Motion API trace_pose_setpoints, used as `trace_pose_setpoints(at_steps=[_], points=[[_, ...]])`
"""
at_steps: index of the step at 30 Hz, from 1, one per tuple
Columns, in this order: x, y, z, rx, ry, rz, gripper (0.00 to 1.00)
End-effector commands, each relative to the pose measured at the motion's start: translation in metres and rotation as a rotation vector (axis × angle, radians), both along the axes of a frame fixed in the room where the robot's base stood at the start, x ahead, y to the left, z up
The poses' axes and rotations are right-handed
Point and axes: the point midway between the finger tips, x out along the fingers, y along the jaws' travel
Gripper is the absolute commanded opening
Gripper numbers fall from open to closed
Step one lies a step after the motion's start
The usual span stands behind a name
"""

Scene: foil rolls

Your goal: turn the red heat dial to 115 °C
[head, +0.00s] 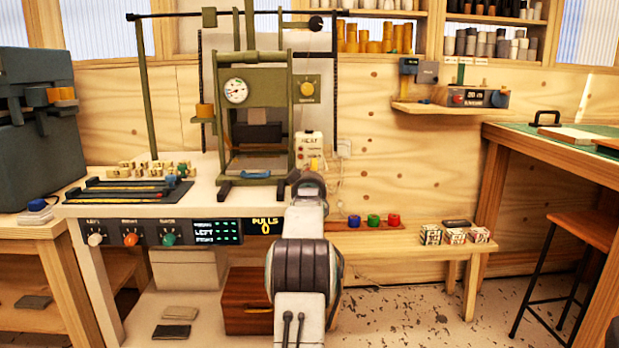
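A white control box labelled HEAT (309,145) is at the right side of the green press, just above the end of my arm. I cannot make out a red dial on it; its lower front is close behind my arm's end, and the lettering and any scale are too small to read. My gripper (312,178) is just below the box, seen from behind along my arm. Its fingers are mostly hidden by my own arm, so I cannot tell if they are open, shut or touching anything.
The green press (255,110) has a round gauge (235,91) and a yellow knob (307,89). A front panel (150,232) carries white, orange and green knobs and a display. A low bench (420,240) at right holds coloured spools and small boxes.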

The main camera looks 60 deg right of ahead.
Motion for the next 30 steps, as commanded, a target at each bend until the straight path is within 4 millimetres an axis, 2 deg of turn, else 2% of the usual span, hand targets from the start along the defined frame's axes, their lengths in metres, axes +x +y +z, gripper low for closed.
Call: trace_pose_setpoints(at_steps=[12, 13, 30], points=[[0.0012, -0.0021, -0.0003, 0.001, 0.000, 0.000, 0.55], [0.0012, -0.0021, -0.0003, 0.001, 0.000, 0.000, 0.58], [0.0012, -0.0020, 0.0001, 0.000, 0.000, 0.000, 0.07]])
